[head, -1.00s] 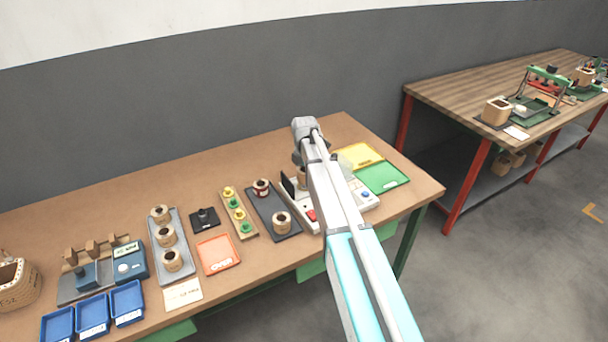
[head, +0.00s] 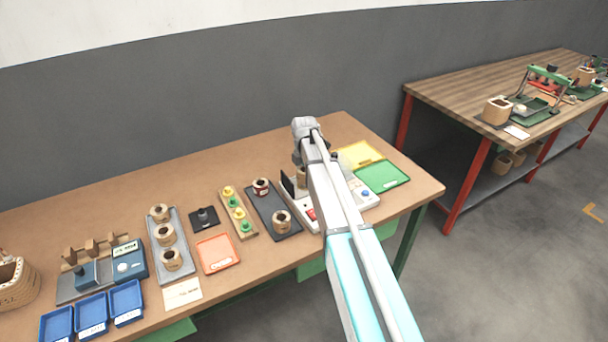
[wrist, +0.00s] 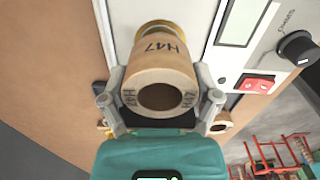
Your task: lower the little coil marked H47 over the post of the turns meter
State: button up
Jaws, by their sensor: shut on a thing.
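The little coil marked H47 (wrist: 160,72) is pale wood with a dark round bore and H47 lettering on its side and end. My gripper (wrist: 160,100) is shut on it, one finger on each side. In the head view the coil (head: 302,179) barely shows left of my arm, which hides most of the gripper. The turns meter (head: 334,215) is a white case with a red switch and a blue button. In the wrist view its pale panel (wrist: 225,62) lies beyond the coil. A brass-coloured ring (wrist: 153,33) shows past the coil's far end. I cannot tell whether the post is inside the bore.
A dark tray (head: 283,227) with two other coils stands left of the meter. Yellow (head: 360,155) and green (head: 382,177) trays lie to its right. A black knob (wrist: 298,47) and red switch (wrist: 254,84) are close by on the meter's panel. The rear of the table is clear.

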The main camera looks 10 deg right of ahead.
jog(key=shift+f+b, duration=1.2)
jog(key=shift+f, duration=0.15)
jog(key=o, duration=1)
jog(key=shift+r, duration=0.1)
jog(key=shift+r, duration=0.1)
jog(key=shift+r+p, duration=3.7)
jog(key=shift+p, duration=0.2)
